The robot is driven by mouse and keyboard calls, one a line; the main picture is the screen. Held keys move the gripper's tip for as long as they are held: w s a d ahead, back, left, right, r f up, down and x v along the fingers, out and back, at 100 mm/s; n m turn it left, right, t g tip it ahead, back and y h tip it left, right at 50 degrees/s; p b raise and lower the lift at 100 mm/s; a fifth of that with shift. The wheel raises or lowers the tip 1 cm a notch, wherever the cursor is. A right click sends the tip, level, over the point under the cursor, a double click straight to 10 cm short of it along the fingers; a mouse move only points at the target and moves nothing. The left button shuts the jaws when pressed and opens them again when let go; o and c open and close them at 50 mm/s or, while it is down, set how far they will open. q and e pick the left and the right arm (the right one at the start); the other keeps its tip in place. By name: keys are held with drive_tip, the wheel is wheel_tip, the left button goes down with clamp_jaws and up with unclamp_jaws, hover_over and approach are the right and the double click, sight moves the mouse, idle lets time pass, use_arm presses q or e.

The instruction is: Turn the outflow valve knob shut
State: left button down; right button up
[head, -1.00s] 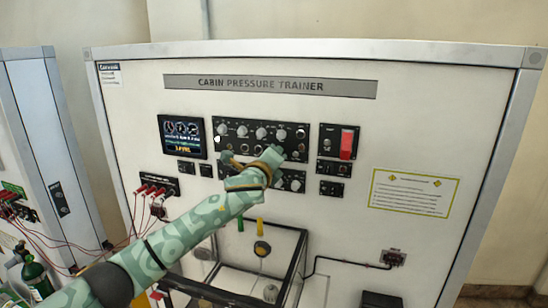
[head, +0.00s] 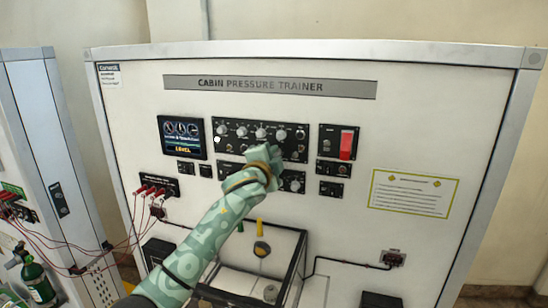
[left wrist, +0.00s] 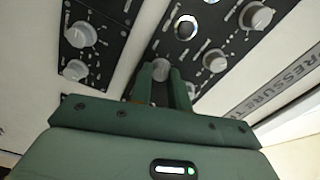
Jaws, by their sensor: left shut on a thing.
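My left gripper (head: 268,158) is at the upper black control panel (head: 292,130), in front of its lower right part. In the left wrist view my left gripper (left wrist: 160,82) has its two green fingers on either side of a round grey knob (left wrist: 160,69) and is shut on it. The knob's label cannot be read, so I cannot tell its name from the picture. In the head view the hand hides this knob. My right gripper is not in view.
Other knobs (left wrist: 215,61) sit close to the fingers on the same panel. A lower panel with a knob (head: 292,185) is below the hand. A red switch cover (head: 347,144) is to the right, and a screen (head: 182,137) is to the left. A glass-sided box (head: 300,255) is below.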

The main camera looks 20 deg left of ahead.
use_arm(q)
drive_tip(key=n, duration=0.4)
drive_tip(key=shift+f+n, duration=0.15)
drive_tip(key=shift+n, duration=1.75)
drive_tip(key=c, duration=1.3)
unclamp_jaws()
drive_tip(key=shift+s, duration=0.1)
drive_tip(key=s+b, duration=0.1)
drive_tip(key=s, duration=0.4)
drive_tip(key=s+b, duration=0.1)
drive_tip(key=s, duration=0.5)
drive_tip(key=s+b, duration=0.1)
drive_tip(key=s, duration=0.4)
drive_tip(key=shift+s+a, duration=0.15)
drive_tip(key=shift+a, duration=0.2)
